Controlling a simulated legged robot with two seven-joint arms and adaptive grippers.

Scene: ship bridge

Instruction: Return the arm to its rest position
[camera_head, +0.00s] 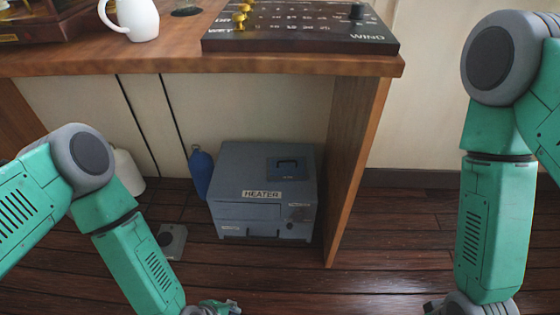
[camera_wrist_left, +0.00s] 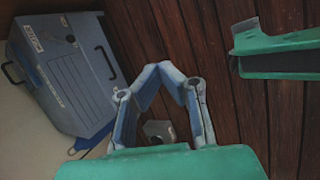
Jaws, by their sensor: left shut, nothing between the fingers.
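My left arm (camera_head: 130,250) comes in from the left in the head view and hangs down in front of the desk. Its wrist end is cut off at the bottom edge. In the left wrist view my left gripper (camera_wrist_left: 163,72) is shut, its fingertips together and nothing between them, above the plank floor. My right arm (camera_head: 487,220) hangs down at the right of the head view. Only a grey joint shows at its lower end, and its gripper fingers are out of the picture.
A grey-blue heater (camera_head: 262,215) stands under the wooden desk (camera_head: 190,60); it also shows in the left wrist view (camera_wrist_left: 70,80). A blue bottle (camera_head: 200,172) stands beside it. A white mug (camera_head: 138,20) and a wind panel (camera_head: 310,35) are on the desk. Floor at right is clear.

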